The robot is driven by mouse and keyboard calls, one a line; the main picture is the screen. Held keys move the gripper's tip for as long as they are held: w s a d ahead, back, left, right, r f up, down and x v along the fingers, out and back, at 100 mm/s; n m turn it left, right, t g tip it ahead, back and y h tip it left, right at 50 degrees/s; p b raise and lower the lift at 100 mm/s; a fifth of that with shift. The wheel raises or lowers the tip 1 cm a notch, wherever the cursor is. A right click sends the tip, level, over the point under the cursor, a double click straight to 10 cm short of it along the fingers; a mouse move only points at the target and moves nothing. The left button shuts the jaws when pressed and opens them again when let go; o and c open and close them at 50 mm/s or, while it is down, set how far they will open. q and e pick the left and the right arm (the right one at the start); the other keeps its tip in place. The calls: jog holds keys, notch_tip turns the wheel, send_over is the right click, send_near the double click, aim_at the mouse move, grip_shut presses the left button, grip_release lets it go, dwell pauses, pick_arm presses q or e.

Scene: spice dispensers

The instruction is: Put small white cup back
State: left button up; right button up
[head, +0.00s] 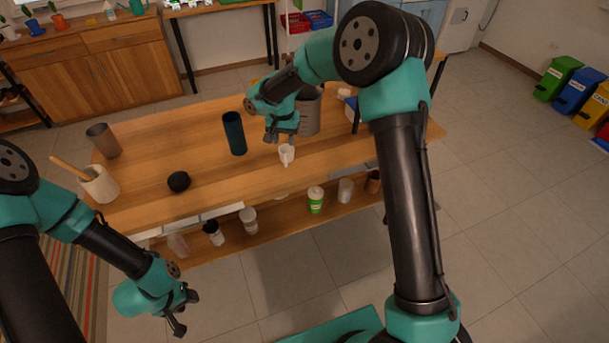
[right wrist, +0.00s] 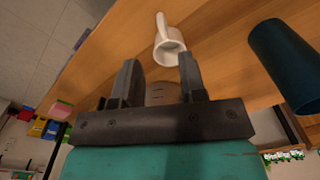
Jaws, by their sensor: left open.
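The small white cup (head: 287,155) stands on the wooden table near its front edge. It also shows in the right wrist view (right wrist: 170,48), just beyond the fingertips. My right gripper (head: 281,137) is open and empty, right behind and above the cup; in the right wrist view its two fingers (right wrist: 158,72) are spread with a gap between them. The cup appears apart from the fingers. My left gripper (head: 184,312) is open and empty, low in front of the table's left part.
A dark teal cylinder (head: 234,133) stands left of the cup. A large grey container (head: 308,112) is behind my right gripper. A black round object (head: 179,181), a brown cup (head: 103,140) and a white mortar (head: 99,184) are further left. A lower shelf (head: 278,218) holds several jars.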

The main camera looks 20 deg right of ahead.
jog(key=s+f, duration=0.2)
jog(key=f, duration=0.1)
jog(key=s+f+n+y, duration=0.1)
jog(key=s+f, duration=0.1)
jog(key=f, duration=0.2)
jog(key=s+f+y, duration=0.1)
jog(key=s+f, duration=0.2)
jog(key=f, duration=0.1)
jog(key=shift+d+n, duration=0.25)
jog(key=shift+n, duration=0.15)
jog(key=s+d+f, duration=0.1)
jog(key=s+f, duration=0.3)
jog(key=s, duration=0.4)
jog(key=s+d+f+n+y, duration=0.1)
jog(key=s+f, duration=0.3)
jog(key=s, duration=0.3)
jog(key=s+d+f+n, duration=0.1)
jog(key=s+d+f, duration=0.1)
jog(key=s+f, duration=0.3)
jog(key=s, duration=0.3)
jog(key=shift+s+t+y, duration=0.3)
jog(key=shift+t+y, duration=0.1)
